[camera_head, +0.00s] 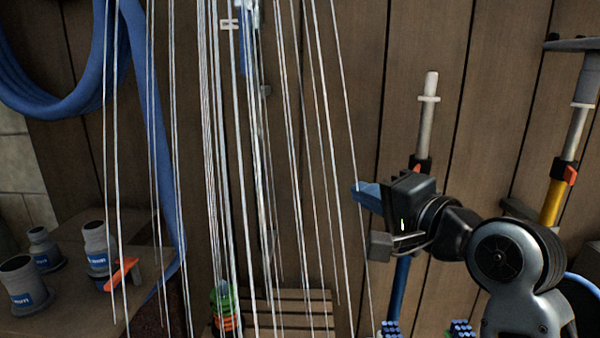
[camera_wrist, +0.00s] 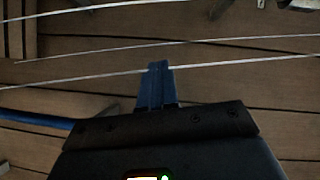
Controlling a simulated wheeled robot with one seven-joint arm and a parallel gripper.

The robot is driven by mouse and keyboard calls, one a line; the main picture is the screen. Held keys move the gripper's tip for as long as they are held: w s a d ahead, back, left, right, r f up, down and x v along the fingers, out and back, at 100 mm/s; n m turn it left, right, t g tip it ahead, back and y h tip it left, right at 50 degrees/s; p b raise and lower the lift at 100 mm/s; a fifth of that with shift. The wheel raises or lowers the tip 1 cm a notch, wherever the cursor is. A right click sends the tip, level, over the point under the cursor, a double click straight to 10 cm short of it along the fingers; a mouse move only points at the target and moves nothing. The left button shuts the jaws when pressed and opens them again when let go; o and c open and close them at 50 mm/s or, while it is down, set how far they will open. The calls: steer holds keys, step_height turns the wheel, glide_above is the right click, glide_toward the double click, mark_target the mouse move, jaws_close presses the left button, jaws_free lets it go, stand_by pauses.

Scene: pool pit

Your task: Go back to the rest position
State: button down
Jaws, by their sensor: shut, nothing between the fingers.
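My gripper (camera_head: 366,196) is at the right of the head view, reaching left from my dark arm. Its blue fingers are together with nothing between them. In the wrist view my gripper (camera_wrist: 158,68) shows its blue fingertips closed at the middle. Pale hanging strings (camera_head: 290,150) run down just left of the fingertips in the head view. In the wrist view a pale string (camera_wrist: 100,79) crosses at the fingertips; I cannot tell whether it touches them.
A blue hose (camera_head: 60,105) hangs at the left. Several grey cups (camera_head: 97,245) and an orange-handled tool (camera_head: 122,272) are on a surface at lower left. Poles (camera_head: 427,125) lean on the plank wall (camera_head: 400,60) behind my arm. Green and orange rings (camera_head: 224,308) sit low in the middle.

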steer(key=s+d+f+n+h, duration=0.1)
steer(key=s+d+f+h, duration=0.25)
steer(key=s+f, duration=0.75)
steer(key=s+d+f+n+h, duration=0.1)
steer(key=s+d+f+h, duration=0.3)
steer(key=s+f, duration=0.75)
steer(key=s+d+n, duration=0.2)
steer(key=s+n, duration=0.1)
steer(key=s, duration=0.9)
steer(key=s+d+r+n, duration=0.1)
steer(key=s+n, duration=0.3)
steer(key=s, duration=0.8)
steer(key=shift+s+d+r+n+h, duration=0.2)
steer(key=shift+d+r+n+h, duration=0.1)
steer(key=shift+d+h, duration=0.05)
